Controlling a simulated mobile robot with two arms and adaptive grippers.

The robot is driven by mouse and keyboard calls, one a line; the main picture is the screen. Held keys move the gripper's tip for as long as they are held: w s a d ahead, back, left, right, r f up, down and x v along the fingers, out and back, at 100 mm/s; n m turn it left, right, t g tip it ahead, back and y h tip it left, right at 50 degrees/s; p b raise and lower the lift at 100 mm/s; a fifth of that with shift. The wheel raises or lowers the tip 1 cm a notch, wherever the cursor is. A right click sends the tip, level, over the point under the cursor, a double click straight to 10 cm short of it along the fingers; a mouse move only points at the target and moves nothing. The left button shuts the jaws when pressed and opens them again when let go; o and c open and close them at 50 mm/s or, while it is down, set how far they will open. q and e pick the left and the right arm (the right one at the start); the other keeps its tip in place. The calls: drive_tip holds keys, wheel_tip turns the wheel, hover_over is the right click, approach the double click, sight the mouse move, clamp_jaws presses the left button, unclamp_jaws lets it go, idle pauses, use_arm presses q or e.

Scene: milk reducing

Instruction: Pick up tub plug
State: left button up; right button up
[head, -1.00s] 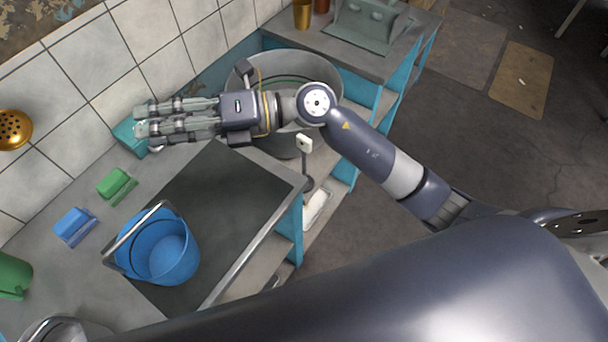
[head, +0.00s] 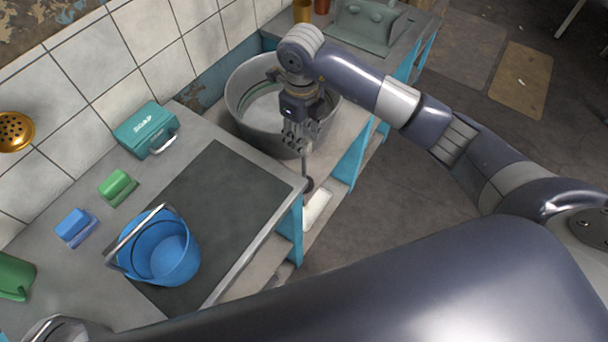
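The tub plug (head: 308,184) appears to be the dark disc at the lower end of a thin rod, beside the large grey metal tub (head: 240,88). My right gripper (head: 298,145) points down at the tub's near rim, over the upper end of that rod. Its fingers cover the pale grip at the top, so I cannot tell whether they touch it or have closed on it. My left gripper is not in view.
A blue bucket (head: 172,258) stands on the dark counter panel (head: 225,195). A teal case (head: 146,130), a green brush (head: 117,186) and a blue brush (head: 75,228) lie along the tiled wall. A grey sink-like unit (head: 368,27) is behind the tub. Open floor lies right.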

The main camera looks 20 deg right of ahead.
drive_tip(key=shift+f, duration=0.7)
drive_tip(key=p, duration=0.2)
hover_over(304, 165)
drive_tip(key=f, duration=0.4)
drive_tip(key=shift+w+d+f, duration=0.1)
drive_tip(key=shift+w+f, duration=0.1)
drive_tip(key=shift+w, duration=0.05)
drive_tip(key=shift+f, duration=0.4)
drive_tip(key=shift+c, duration=0.3)
clamp_jaws()
